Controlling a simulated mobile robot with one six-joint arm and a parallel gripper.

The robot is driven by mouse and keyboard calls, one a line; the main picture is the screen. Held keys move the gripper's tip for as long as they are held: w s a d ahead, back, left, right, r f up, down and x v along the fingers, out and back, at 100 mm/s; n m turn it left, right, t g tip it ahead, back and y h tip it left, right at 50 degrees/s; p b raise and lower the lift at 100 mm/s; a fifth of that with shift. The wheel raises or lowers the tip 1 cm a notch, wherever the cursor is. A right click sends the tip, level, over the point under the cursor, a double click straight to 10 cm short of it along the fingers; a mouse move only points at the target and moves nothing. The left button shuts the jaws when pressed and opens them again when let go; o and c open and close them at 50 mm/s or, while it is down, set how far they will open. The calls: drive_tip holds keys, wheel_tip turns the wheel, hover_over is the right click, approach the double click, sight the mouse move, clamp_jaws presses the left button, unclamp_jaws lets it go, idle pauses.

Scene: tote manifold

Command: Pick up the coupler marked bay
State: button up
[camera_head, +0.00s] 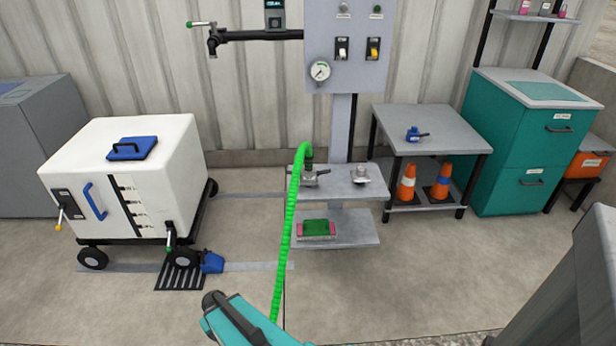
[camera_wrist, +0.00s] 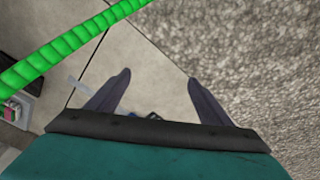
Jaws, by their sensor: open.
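A green hose (camera_head: 289,225) rises to a dark coupler end (camera_head: 308,161) at the upper shelf (camera_head: 335,190) of the grey post. A metal fitting (camera_head: 312,178) sits under that end, and a second small metal fitting (camera_head: 361,175) stands to its right. No marking reading "bay" is legible, so I cannot tell which piece is the marked coupler. My gripper (camera_wrist: 158,88) is open and empty in the wrist view, over bare floor. In the head view my teal arm is low in the middle, well short of the shelf. The green hose crosses the wrist view's upper left.
A white wheeled cart (camera_head: 130,165) stands at left. A grey side table (camera_head: 432,130) holds a blue-handled fitting (camera_head: 415,134), with cones (camera_head: 407,182) below. A green-and-pink item (camera_head: 316,229) lies on the lower shelf. A teal cabinet (camera_head: 526,145) stands right. Floor before the shelf is mostly clear.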

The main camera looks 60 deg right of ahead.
drive_tip(key=w+d+r+m+t+h+b, duration=0.1)
drive_tip(key=w+d+r+t+h+b, duration=0.15)
drive_tip(key=d, duration=0.55)
drive_tip(key=w+d+r+m+t+h+b, duration=0.1)
drive_tip(key=w+d, duration=0.3)
drive_tip(key=d, duration=0.4)
drive_tip(key=m+t+h+b, duration=0.5)
drive_tip(key=h+b, duration=0.3)
drive_tip(key=h, duration=0.2)
approach(309, 175)
drive_tip(key=shift+s+a+r, duration=0.15)
drive_tip(key=shift+s+r, duration=0.05)
drive_tip(key=shift+w, duration=0.1)
drive_tip(key=shift+b+x, duration=0.3)
drive_tip(key=shift+x, duration=4)
